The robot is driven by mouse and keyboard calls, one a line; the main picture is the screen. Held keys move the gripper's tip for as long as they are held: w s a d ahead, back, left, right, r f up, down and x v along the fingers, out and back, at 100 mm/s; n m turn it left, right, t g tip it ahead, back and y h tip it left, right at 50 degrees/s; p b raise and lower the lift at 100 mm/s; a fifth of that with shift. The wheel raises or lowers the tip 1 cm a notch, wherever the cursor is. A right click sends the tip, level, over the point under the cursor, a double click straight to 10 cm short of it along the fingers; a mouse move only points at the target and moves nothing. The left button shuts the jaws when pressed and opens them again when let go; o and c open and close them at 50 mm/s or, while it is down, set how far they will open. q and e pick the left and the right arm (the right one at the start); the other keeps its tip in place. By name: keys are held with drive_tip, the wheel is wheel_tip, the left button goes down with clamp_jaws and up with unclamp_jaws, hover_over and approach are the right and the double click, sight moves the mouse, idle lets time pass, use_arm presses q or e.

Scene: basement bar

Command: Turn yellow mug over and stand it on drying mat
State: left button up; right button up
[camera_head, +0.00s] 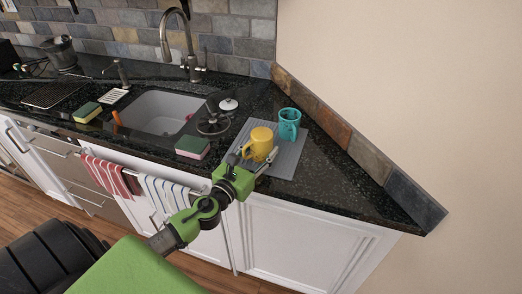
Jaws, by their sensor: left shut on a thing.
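The yellow mug (261,139) is at the drying mat in the camera_head view. Its upper end looks like a closed yellow face, so it appears upside down, with its handle toward the lower right. My left gripper (252,158) reaches in from the front and is shut on the yellow mug, with fingers at its near side. The grey drying mat (288,160) lies on the dark counter under and around the mug. I cannot tell whether the mug's rim touches the mat. My right gripper is not in view.
A teal mug (289,124) stands on the mat's back right part, close to the yellow mug. A sponge (192,147), a pan lid (213,124) and the sink (160,112) are to the left. A stone-tiled wall edge (335,130) bounds the right. The mat's front right is bare.

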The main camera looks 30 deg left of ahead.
use_arm(q)
drive_tip(key=shift+f+b, duration=0.4)
drive_tip(key=o, duration=1.3)
drive_tip(key=shift+c, duration=0.2)
drive_tip(key=shift+o, duration=0.6)
drive_tip(key=shift+s, duration=0.15)
drive_tip(key=s, duration=1.1)
drive_tip(key=s+r+p, duration=0.3)
drive_tip(key=s+r, duration=0.2)
drive_tip(key=r, duration=0.2)
drive_tip(key=shift+s+d, duration=0.25)
drive_tip(key=shift+s, duration=0.15)
